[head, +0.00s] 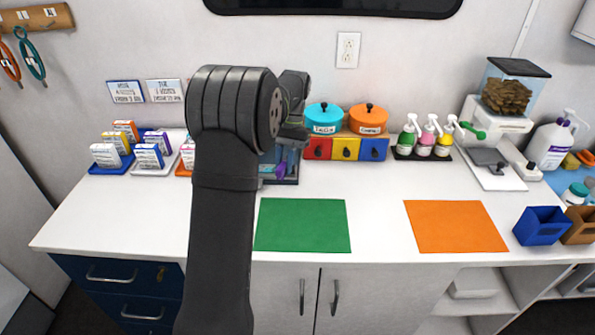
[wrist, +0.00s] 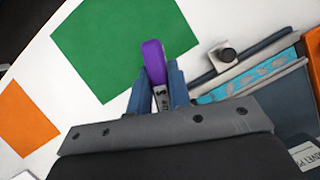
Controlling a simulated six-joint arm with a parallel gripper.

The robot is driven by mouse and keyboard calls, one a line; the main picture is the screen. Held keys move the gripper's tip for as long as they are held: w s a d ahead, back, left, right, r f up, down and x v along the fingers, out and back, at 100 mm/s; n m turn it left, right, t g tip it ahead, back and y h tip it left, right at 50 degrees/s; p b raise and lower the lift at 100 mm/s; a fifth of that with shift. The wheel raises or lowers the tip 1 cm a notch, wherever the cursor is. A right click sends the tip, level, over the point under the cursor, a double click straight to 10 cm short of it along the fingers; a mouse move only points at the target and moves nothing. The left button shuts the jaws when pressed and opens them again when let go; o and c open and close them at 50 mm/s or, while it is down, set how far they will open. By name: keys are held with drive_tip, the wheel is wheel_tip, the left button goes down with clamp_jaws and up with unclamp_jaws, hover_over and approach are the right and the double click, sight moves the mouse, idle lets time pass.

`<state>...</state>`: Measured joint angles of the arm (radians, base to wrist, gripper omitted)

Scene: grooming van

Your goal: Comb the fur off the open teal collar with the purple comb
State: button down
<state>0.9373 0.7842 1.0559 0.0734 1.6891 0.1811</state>
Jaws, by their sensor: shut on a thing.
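My gripper (wrist: 157,78) is shut on the purple comb (wrist: 154,58), whose rounded purple end sticks out past the blue fingers. A pale part with dark marks shows between the fingers; teeth cannot be made out. In the wrist view a teal strip with greyish patches (wrist: 262,76), apparently the open collar with fur, lies flat to the right of the gripper, apart from the comb. In the head view my arm hides most of this spot; purple shows near the dark tray (head: 284,181).
A green mat (head: 302,226) and an orange mat (head: 456,227) lie flat on the white counter, with bare counter between them. Behind stand coloured drawers (head: 345,149) under two lidded pots, and pump bottles (head: 425,140). Small boxes (head: 148,156) stand at the left.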

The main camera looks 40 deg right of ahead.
drive_tip(key=w+m+t, duration=0.1)
drive_tip(key=w+m, duration=0.3)
drive_tip(key=m, duration=0.1)
drive_tip(key=w+a+m+t, duration=0.1)
drive_tip(key=w+m+t, duration=0.1)
drive_tip(key=w+m, duration=0.3)
drive_tip(key=w+a+m+t+h, duration=0.1)
drive_tip(key=w+m+t, duration=0.1)
drive_tip(key=w+m, duration=0.2)
drive_tip(key=shift+w+f+m, duration=0.2)
drive_tip(key=shift+w+m, duration=0.2)
drive_tip(key=shift+w, duration=0.25)
drive_tip(key=shift+w+m+t+h, duration=0.3)
drive_tip(key=shift+w+m, duration=0.1)
drive_tip(key=shift+w, duration=0.05)
drive_tip(key=shift+f, duration=2.6)
drive_tip(key=shift+f, duration=0.4)
drive_tip(key=shift+w+a, duration=0.15)
drive_tip(key=shift+w+a, duration=0.6)
drive_tip(key=shift+s+d, duration=1.6)
drive_tip(key=shift+w+a, duration=1.6)
drive_tip(key=shift+s+d, duration=0.85)
drive_tip(key=shift+s, duration=0.05)
